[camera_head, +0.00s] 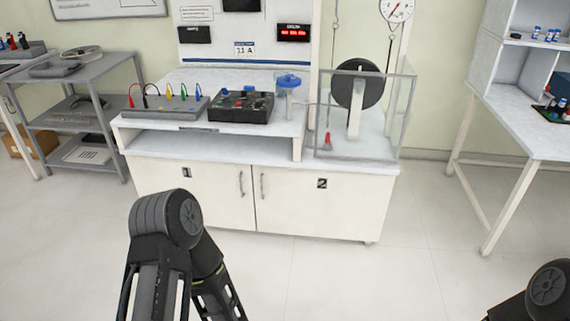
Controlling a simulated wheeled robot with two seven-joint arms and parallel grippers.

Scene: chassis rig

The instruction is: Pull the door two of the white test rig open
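The white test rig (150,141) stands ahead of me, with two white doors in its lower front. Door two (322,210) is the right one, marked with a black "2" label. Its vertical grey handle (262,186) is near its left edge, by the seam between the doors. Door one (205,196) is the left one, with its handle (241,184) near its right edge. Both doors look shut. Neither gripper shows; only dark links of my arms are in view, at the bottom left of centre and the bottom right corner.
On the rig are a grey box with coloured leads (168,106), a black control box (240,107) and a clear case (385,130) around a black wheel. A grey shelf cart (80,113) stands left, a white table (520,125) right. The floor (330,270) before the rig is clear.

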